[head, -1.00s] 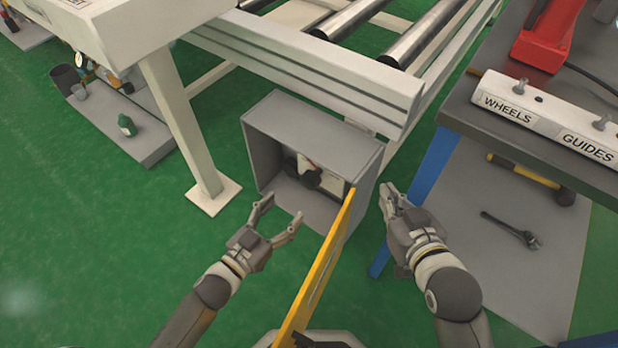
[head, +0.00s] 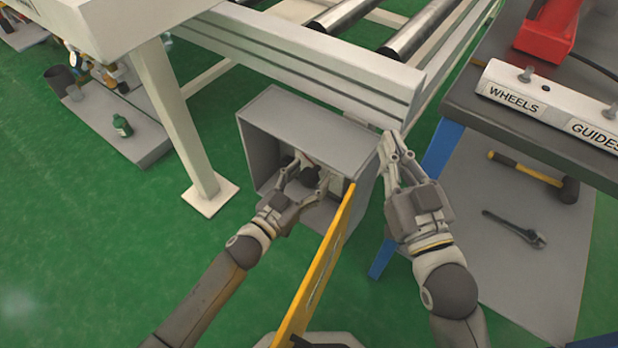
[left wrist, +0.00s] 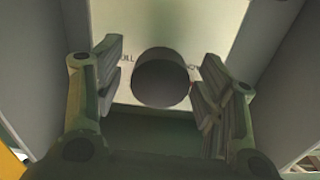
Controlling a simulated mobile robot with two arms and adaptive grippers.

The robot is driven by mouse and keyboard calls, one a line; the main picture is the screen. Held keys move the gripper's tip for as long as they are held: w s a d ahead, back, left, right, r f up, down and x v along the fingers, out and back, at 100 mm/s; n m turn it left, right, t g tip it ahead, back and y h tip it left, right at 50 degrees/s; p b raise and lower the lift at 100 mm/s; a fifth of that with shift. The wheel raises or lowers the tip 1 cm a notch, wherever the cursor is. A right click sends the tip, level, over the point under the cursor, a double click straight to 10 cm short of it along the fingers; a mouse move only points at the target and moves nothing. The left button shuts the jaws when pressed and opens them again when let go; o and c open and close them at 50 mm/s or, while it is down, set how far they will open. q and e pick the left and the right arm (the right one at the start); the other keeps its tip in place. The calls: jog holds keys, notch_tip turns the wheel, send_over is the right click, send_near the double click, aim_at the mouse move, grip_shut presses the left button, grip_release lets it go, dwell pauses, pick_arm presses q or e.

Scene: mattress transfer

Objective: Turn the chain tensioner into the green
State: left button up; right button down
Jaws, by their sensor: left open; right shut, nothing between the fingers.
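The chain tensioner's dark round knob (head: 308,174) sits inside an open grey box (head: 310,118) under the roller conveyor. My left gripper (head: 302,178) is open inside the box, its fingers reaching to either side of the knob. In the left wrist view the knob (left wrist: 161,78) lies between the open fingers (left wrist: 160,95), with a gap on each side. Behind it a pale plate (left wrist: 225,28) carries partly hidden lettering. No green mark on the plate can be made out. My right gripper (head: 392,148) is shut and empty by the box's right side.
The box's yellow-edged door (head: 318,268) stands open between my arms. A white conveyor leg (head: 178,120) stands to the left. On the right, a workbench (head: 480,128) with a blue leg stands above a grey shelf holding a hammer (head: 530,172) and a wrench (head: 514,229).

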pick_arm(q)
jog(key=shift+w+d, duration=0.2)
jog(key=shift+w, duration=0.1)
pick_arm(e)
jog(key=shift+r+t, duration=0.3)
jog(key=shift+r, duration=0.1)
pick_arm(q)
jog(key=c, duration=1.1)
jog(key=shift+o, duration=0.2)
pick_arm(e)
jog(key=shift+f, duration=0.1)
